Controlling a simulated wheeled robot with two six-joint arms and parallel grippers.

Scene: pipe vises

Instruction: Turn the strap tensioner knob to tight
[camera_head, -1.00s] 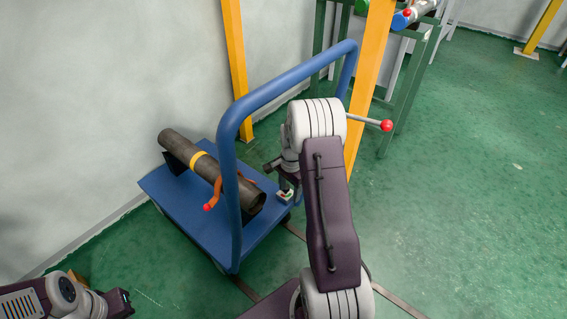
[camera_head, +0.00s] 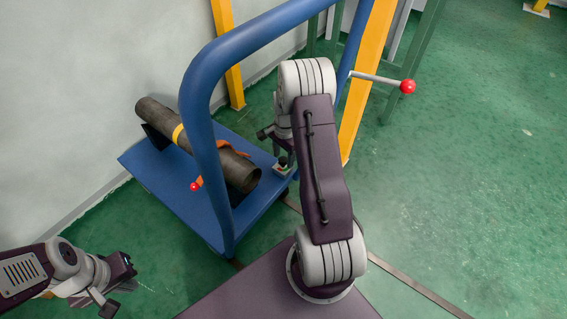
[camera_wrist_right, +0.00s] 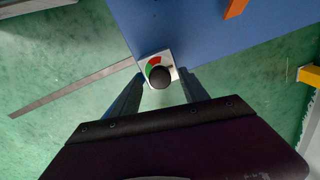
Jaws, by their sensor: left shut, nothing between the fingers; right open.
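The tensioner knob (camera_wrist_right: 160,77) is a black round knob on a small white plate with a red and green scale (camera_wrist_right: 153,63), at the corner of the blue cart (camera_wrist_right: 195,30). In the head view the knob (camera_head: 283,161) is small, just below my right wrist. My right gripper (camera_wrist_right: 161,74) is open, with one finger on each side of the knob; contact cannot be told. It also shows in the head view (camera_head: 284,150), mostly hidden by its own arm. My left gripper (camera_head: 131,286) is shut and empty at the lower left, away from the cart.
The blue handle (camera_head: 196,110) rises beside my right arm. A red-tipped bar (camera_head: 407,87) is at right. Open green floor lies right.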

